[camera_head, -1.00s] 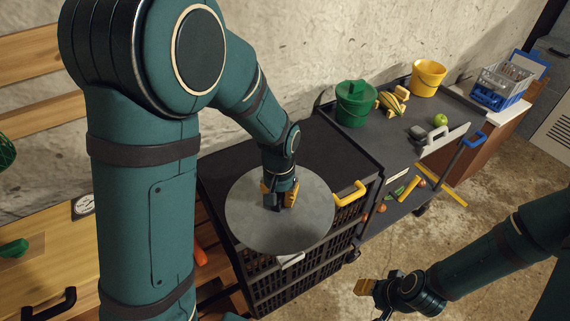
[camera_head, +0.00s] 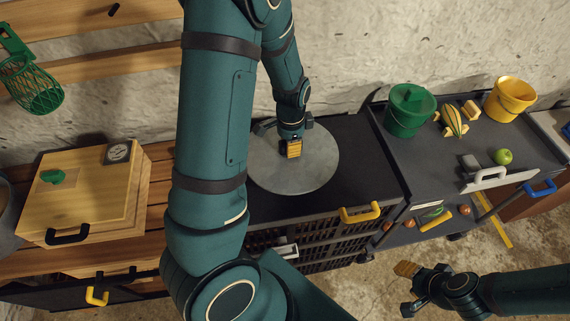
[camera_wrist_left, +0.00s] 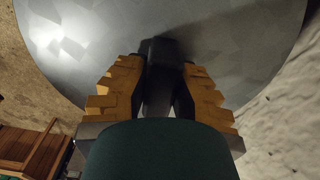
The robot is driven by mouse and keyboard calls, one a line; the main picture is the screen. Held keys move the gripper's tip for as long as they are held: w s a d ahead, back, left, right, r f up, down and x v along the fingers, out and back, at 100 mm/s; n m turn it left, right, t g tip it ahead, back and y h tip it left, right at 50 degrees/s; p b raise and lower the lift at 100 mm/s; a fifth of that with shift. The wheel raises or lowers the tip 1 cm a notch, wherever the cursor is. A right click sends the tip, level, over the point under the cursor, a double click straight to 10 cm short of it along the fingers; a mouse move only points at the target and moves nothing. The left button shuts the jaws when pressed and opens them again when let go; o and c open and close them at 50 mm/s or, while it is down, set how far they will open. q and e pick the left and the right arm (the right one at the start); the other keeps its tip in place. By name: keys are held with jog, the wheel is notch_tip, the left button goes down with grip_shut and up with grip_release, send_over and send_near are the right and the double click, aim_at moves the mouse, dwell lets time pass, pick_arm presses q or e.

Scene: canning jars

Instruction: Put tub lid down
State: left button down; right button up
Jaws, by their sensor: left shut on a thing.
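The tub lid (camera_head: 312,176) is a large round grey metal disc. In the head view it is over the left part of the dark cart top (camera_head: 362,150); whether it touches the top I cannot tell. My left gripper (camera_head: 291,150) is shut on the lid's dark handle, near the lid's middle. In the left wrist view the lid (camera_wrist_left: 225,40) fills the upper part, and the yellow fingers (camera_wrist_left: 158,95) stand on both sides of the black handle (camera_wrist_left: 160,65). My right gripper (camera_head: 408,288) is low at the right, over the floor, apart from everything; its fingers are partly hidden.
A wooden box (camera_head: 85,190) with a black handle stands on the slatted bench at left. A green bucket (camera_head: 408,112), yellow bucket (camera_head: 510,100), squash (camera_head: 455,120) and green apple (camera_head: 503,157) are on the right cart. A yellow handle (camera_head: 360,213) juts from the cart front.

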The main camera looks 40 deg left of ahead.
pick_arm(q)
jog(key=shift+s+a+r+m, duration=0.1)
jog(key=shift+s+a+m, duration=0.25)
jog(key=shift+a, duration=0.25)
jog(key=shift+s+a+f, duration=0.1)
jog(key=shift+a+f, duration=0.15)
jog(key=shift+f, duration=0.05)
notch_tip(320, 180, down, 10)
jog(key=shift+r+b, duration=0.15)
jog(key=shift+b, duration=0.3)
jog(key=shift+f, duration=0.2)
jog(key=c, duration=1)
grip_release()
jog(key=shift+o, duration=0.2)
jog(key=shift+r, duration=0.1)
jog(key=shift+r, duration=0.1)
